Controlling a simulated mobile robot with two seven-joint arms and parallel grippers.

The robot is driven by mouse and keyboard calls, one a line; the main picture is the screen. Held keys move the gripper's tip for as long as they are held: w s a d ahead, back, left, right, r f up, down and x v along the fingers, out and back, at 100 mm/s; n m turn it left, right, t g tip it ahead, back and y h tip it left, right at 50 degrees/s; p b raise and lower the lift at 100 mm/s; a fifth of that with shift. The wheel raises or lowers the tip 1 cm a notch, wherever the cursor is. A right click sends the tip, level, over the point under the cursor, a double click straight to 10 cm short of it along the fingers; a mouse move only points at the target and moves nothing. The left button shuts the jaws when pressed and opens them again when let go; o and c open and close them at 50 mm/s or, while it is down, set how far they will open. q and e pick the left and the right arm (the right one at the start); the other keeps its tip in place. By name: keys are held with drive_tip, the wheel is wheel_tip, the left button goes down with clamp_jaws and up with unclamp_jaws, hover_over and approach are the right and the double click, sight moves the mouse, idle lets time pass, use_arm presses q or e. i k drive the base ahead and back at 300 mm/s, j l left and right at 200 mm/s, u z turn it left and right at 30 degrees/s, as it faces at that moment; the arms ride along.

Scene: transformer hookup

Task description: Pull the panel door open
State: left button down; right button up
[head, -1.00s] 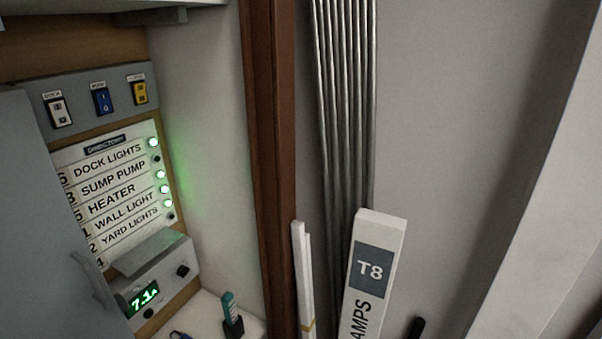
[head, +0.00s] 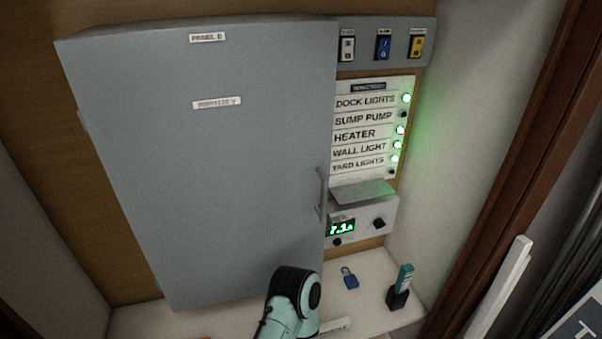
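The grey panel door (head: 205,165) shows in the head view, left of centre, with a "PANEL B" label near its top. It looks shut. A grey upright handle (head: 321,195) is on its right edge, low down. A teal and black link of my own arm shows at the bottom centre, in front of the door's lower right corner. Neither of my grippers can be made out in the view.
Right of the door are a switch strip (head: 383,46), a directory board (head: 372,125) with green lights, and a meter box (head: 362,220). A blue padlock (head: 350,279) and a teal item in a black holder (head: 400,288) sit on the white shelf (head: 375,310). A brown post (head: 520,150) stands right.

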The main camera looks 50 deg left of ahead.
sight(213, 142)
drive_tip(key=u, duration=0.4)
drive_tip(key=i+l+u, duration=0.1)
drive_tip(key=u, duration=0.75)
drive_tip(key=i+l+u, duration=0.1)
drive_tip(key=u, duration=0.35)
drive_tip(key=l+u, duration=0.1)
drive_tip(key=u, duration=0.3)
drive_tip(key=l+u, duration=0.1)
drive_tip(key=u, duration=0.35)
